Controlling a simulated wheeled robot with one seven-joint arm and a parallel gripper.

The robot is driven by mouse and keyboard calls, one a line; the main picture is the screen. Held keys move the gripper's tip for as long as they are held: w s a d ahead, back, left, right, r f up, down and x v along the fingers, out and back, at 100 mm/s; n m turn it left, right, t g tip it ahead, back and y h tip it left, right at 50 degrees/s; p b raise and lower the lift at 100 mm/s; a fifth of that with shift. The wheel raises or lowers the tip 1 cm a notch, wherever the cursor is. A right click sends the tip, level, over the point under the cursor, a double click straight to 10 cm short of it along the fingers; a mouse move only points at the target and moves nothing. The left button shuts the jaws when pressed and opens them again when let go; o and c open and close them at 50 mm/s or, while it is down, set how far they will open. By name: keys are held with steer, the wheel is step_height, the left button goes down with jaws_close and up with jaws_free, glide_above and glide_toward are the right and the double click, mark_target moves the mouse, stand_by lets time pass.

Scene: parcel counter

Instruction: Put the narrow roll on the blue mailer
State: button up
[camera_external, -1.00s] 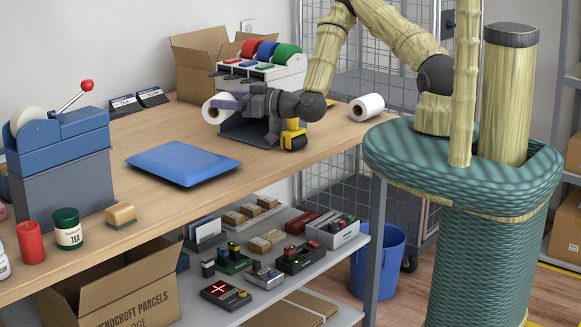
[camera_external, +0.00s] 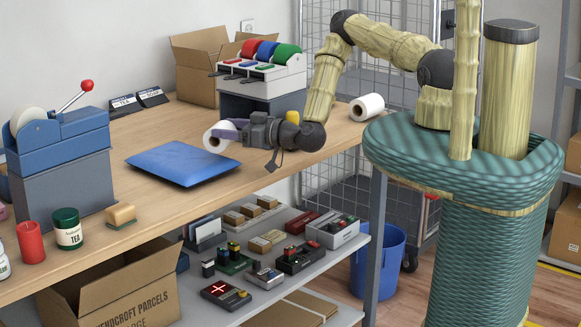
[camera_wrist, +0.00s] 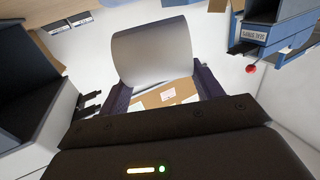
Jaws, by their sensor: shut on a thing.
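My gripper (camera_external: 228,131) is shut on a white roll (camera_external: 217,139), with a purple finger showing along its side. The roll also shows between the two dark fingers in the wrist view (camera_wrist: 150,52). It is beside the far right corner of the blue mailer (camera_external: 180,163), which lies flat and bare on the counter. I cannot tell whether the roll touches anything beneath it. A second white roll (camera_external: 367,107) lies on its side near the counter's right end. From these views I cannot tell for certain which roll is narrower.
A rack with red, blue and green tape reels (camera_external: 262,72) stands behind my gripper, near an open cardboard box (camera_external: 196,72). A blue lever machine (camera_external: 60,140) stands on the left. A sponge (camera_external: 121,215) and jars are at the front left. Wood around the mailer is clear.

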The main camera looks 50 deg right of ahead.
steer(key=shift+f, duration=1.15)
steer(key=shift+f, duration=0.2)
steer(key=o, duration=1.1)
steer(key=shift+c, duration=0.2)
steer(key=shift+r, duration=0.1)
